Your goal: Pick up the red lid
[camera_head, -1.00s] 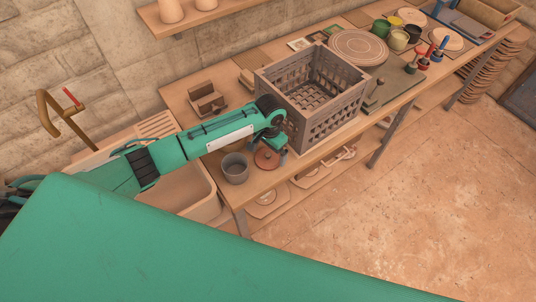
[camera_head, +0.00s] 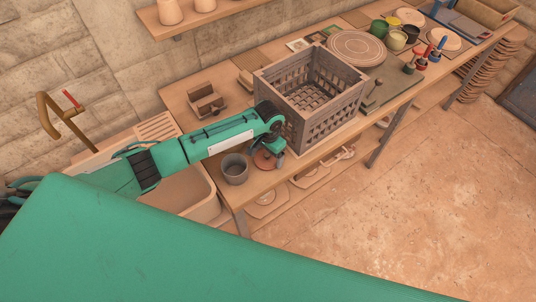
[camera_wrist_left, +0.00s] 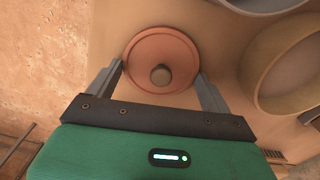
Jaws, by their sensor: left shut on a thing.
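The red lid (camera_head: 264,161) is a round reddish disc at the front edge of the wooden workbench, partly hidden by my left gripper (camera_head: 273,152) in the head view. In the left wrist view the lid (camera_wrist_left: 160,50) shows from above, with a round brownish knob at its middle. The two grey fingers of my left gripper (camera_wrist_left: 160,85) stand on opposite sides of its rim, shut on it. I cannot tell whether the lid still touches the bench. My right gripper is not in view.
A grey pot (camera_head: 235,169) stands left of the lid. A grey slatted crate (camera_head: 335,125) stands close behind and right of it. A sink basin (camera_head: 185,195) lies at the left. Boards, plates and colored pots fill the bench further right.

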